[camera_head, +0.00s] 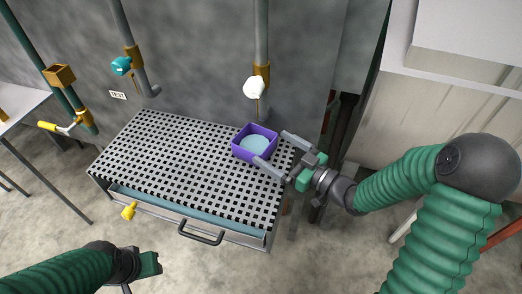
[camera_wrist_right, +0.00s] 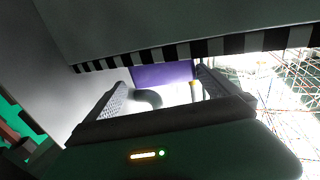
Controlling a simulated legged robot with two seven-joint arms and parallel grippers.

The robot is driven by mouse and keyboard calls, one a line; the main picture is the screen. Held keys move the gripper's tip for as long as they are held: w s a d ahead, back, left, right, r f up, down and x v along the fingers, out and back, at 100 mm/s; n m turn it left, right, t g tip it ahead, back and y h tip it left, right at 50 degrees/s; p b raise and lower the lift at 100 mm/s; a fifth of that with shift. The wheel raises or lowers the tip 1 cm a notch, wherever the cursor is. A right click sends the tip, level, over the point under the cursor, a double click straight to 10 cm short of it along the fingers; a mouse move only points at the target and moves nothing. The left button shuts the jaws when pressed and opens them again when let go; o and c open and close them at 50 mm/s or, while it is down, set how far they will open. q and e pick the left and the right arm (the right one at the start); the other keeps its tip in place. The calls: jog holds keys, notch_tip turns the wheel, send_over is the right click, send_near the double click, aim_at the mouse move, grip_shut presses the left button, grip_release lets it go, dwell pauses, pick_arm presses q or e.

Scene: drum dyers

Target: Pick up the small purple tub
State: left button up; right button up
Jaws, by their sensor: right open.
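The small purple tub (camera_head: 243,150) sits on the right part of a perforated grate, with a pale blue round surface showing inside it. My right gripper (camera_head: 274,151) is open at the tub's right side, with one finger by its far right edge and the other by its near right edge. In the right wrist view the purple tub (camera_wrist_right: 163,75) shows between the open fingers of my right gripper (camera_wrist_right: 165,88). I cannot tell whether the fingers touch it. My left gripper (camera_head: 150,265) is low at the front, away from the tub; its finger gap is not clear.
The black-and-white grate (camera_head: 170,150) tops a metal basin with a dark front handle (camera_head: 201,236) and a yellow valve (camera_head: 129,211). Pipes with a teal tap (camera_head: 121,65) and a white knob (camera_head: 254,87) run down the wall behind. The grate left of the tub is clear.

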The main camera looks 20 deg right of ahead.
aim_at(260, 152)
jog(key=w+a+b, duration=0.2)
jog(key=w+a, duration=0.2)
jog(key=shift+a, duration=0.35)
jog(key=shift+w+a+r, duration=0.1)
jog(key=shift+d, duration=0.4)
jog(key=shift+c, duration=0.8)
jog(key=shift+d, duration=0.25)
jog(key=c, duration=0.5)
pick_arm(q)
jog(key=shift+a+f, duration=0.25)
jog(key=shift+f, duration=0.3)
jog(key=shift+a+f, duration=0.25)
jog(key=shift+f, duration=0.25)
pick_arm(e)
jog(key=shift+a, duration=0.35)
jog(key=c, duration=0.6)
